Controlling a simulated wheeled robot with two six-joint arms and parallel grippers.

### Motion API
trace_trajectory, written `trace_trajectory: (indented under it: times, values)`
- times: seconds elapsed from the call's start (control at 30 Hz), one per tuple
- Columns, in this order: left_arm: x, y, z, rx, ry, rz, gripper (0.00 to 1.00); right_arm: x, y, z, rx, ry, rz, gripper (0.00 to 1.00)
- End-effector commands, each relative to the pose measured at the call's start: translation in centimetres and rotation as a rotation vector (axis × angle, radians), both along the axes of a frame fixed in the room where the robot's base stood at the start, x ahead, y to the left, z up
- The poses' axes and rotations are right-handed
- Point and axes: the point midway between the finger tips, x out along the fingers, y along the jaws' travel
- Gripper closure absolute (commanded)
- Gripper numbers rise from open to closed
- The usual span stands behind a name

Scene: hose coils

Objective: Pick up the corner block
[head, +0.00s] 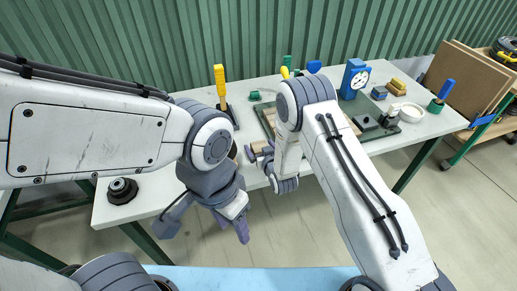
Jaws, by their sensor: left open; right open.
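I cannot single out the corner block for sure in the head view. Small yellow-tan blocks (397,85) and a small blue block (379,92) lie on the table's right part. My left gripper (205,229) is open and empty, pointing down in front of the table's front edge. My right gripper (264,165) is open near the front edge, with nothing seen in it. My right arm hides part of the mat and whatever lies behind it.
The white table (150,203) holds a blue dial gauge (354,78), a yellow-handled tool (220,85), a white ring (409,112), a green-based blue-handled tool (440,96) and a black round piece (122,190). Brown boards (468,78) stand at right. The table's front left is mostly clear.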

Motion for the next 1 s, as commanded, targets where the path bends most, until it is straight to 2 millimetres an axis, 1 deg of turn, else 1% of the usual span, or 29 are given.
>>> trace_trajectory:
  times: [0.1, 0.3, 0.37, 0.4, 0.47, 0.5, 0.53, 0.83, 1.0]
  values:
    - [0.0, 0.0, 0.1, 0.000, 0.000, 0.000, 0.50, 0.5, 0.1, -0.2, 0.000, 0.000, 0.000, 0.00]
    - [0.0, 0.0, 0.1, 0.000, 0.000, 0.000, 0.50, 0.5, 0.2, -0.2, 0.000, 0.000, 0.000, 0.00]
    - [0.0, 0.0, 0.1, 0.000, 0.000, 0.000, 0.50, 0.5, 0.2, -0.2, 0.000, 0.000, 0.000, 0.23]
    - [0.0, 0.0, 0.1, 0.000, 0.000, 0.000, 0.50, 0.5, 0.2, -0.2, 0.000, 0.000, 0.000, 0.38]
    - [0.0, 0.0, 0.1, 0.000, 0.000, 0.000, 0.50, 0.5, 0.2, -0.2, 0.000, 0.000, 0.000, 0.61]
    - [0.0, 0.0, 0.1, 0.000, 0.000, 0.000, 0.50, 0.5, 0.2, -0.2, 0.000, 0.000, 0.000, 0.77]
    - [0.0, 0.0, 0.1, 0.000, 0.000, 0.000, 0.50, 0.5, 0.2, -0.2, 0.000, 0.000, 0.000, 0.88]
    - [0.0, 0.0, 0.0, 0.000, 0.000, 0.000, 0.50, 0.5, 0.2, 0.0, 0.000, -0.001, 0.000, 0.89]
    - [0.0, 0.0, -0.3, 0.000, 0.000, 0.000, 0.50, 0.6, 0.2, 1.1, 0.001, -0.003, 0.000, 0.89]
